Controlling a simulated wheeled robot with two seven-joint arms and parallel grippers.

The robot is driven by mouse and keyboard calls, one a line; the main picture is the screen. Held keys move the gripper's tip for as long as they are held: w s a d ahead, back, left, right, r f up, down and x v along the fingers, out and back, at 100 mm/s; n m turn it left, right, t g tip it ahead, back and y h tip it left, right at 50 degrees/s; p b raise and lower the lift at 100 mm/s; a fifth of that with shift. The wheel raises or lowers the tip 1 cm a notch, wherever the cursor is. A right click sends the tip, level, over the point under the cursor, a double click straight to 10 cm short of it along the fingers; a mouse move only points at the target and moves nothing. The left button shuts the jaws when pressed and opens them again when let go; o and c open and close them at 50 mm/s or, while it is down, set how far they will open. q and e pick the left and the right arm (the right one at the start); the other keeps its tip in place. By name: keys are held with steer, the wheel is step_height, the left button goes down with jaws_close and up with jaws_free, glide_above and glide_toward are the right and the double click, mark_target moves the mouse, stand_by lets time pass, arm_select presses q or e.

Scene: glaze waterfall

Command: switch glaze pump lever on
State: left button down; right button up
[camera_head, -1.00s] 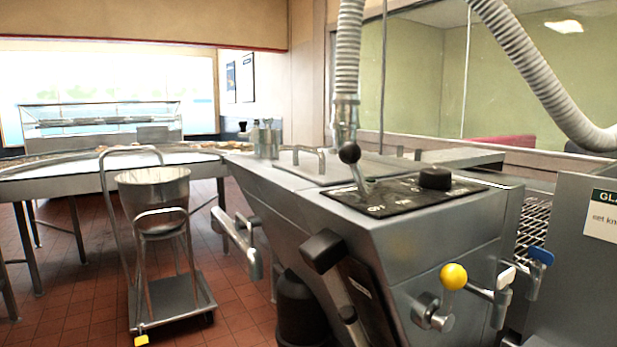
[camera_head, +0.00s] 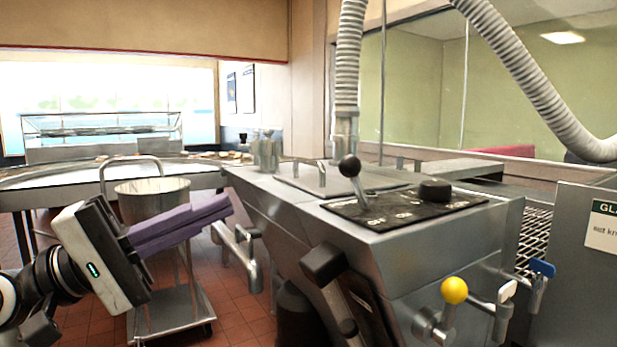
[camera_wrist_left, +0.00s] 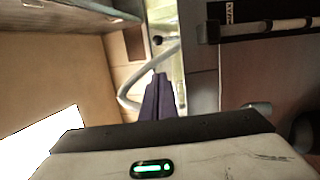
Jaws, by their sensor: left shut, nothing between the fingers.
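A lever with a black ball knob (camera_head: 349,166) stands on a black labelled panel (camera_head: 385,209) on top of the steel machine. It leans toward the left, and the panel lettering is too small to read surely. My left gripper (camera_head: 222,204) has purple fingers, shut and empty, in front of the machine's left side. Its tips are left of the lever, clearly apart from it. My right gripper is not in view.
A black knob (camera_head: 435,190) sits on the same panel, right of the lever. A yellow ball handle (camera_head: 454,290) and a blue handle (camera_head: 542,268) stick out at the front. A steel bucket (camera_head: 160,197) on a trolley stands behind my left arm. A ribbed hose (camera_head: 348,60) hangs behind the lever.

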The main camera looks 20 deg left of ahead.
mark_target(356, 185)
arm_select(q)
steer(key=s+d+p+x, duration=0.2)
steer(key=p+x, duration=0.1)
steer(key=x, duration=0.9)
steer(key=shift+w+d, duration=0.15)
steer(key=shift+d, duration=0.15)
steer(key=shift+r, duration=0.1)
